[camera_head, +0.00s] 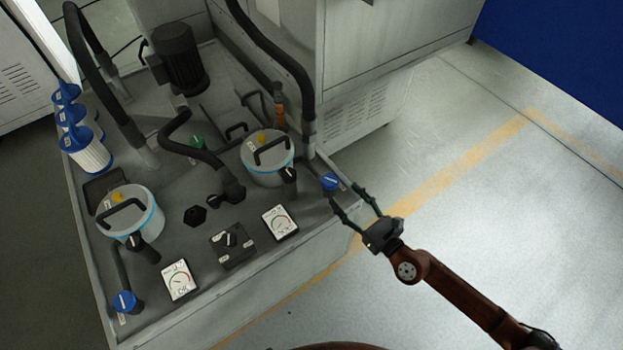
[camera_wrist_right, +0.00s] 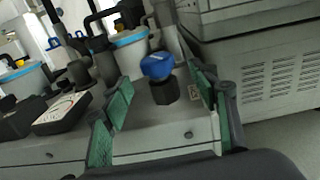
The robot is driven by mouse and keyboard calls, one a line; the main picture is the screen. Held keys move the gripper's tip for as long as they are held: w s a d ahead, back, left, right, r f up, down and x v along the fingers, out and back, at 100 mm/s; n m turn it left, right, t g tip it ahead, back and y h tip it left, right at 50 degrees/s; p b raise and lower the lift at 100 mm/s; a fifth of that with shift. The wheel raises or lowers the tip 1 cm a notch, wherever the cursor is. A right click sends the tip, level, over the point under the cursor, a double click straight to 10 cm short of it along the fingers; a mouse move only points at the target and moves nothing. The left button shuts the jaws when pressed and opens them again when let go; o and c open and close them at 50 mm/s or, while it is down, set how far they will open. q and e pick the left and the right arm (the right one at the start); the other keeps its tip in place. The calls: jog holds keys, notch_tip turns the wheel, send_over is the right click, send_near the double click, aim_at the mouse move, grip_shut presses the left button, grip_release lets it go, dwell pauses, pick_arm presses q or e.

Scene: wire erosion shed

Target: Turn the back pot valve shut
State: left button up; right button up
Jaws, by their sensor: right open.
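Two lidded grey pots with blue bands stand on the machine deck. One pot (camera_head: 131,212) is at the left; the other pot (camera_head: 267,158) is farther right and farther back. A blue valve knob (camera_head: 330,182) sits at the deck's right corner beside the farther pot. In the right wrist view this blue knob (camera_wrist_right: 157,66) tops a dark hexagonal body, between and beyond the fingers. My right gripper (camera_head: 345,195) is open and empty, its fingertips close to the knob; contact is not visible. A second blue knob (camera_head: 124,302) is at the front left corner. My left gripper is not in view.
Gauges (camera_head: 279,222) and (camera_head: 179,280) and a black switch box (camera_head: 232,243) lie along the deck's front. A black hose (camera_head: 285,50) rises behind the right knob. Blue-capped filters (camera_head: 84,148) stand at the left. The floor (camera_head: 480,220) to the right is clear.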

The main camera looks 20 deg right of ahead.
aim_at(336, 186)
jog(key=shift+w+a, duration=0.15)
jog(key=shift+w, duration=0.05)
jog(key=x, duration=0.7)
jog(key=shift+w+a+p, duration=0.2)
jog(key=shift+p, duration=0.1)
jog(key=shift+c, duration=0.3)
jog(key=c, duration=1.1)
jog(key=shift+d, duration=0.2)
jog(key=shift+r, duration=0.15)
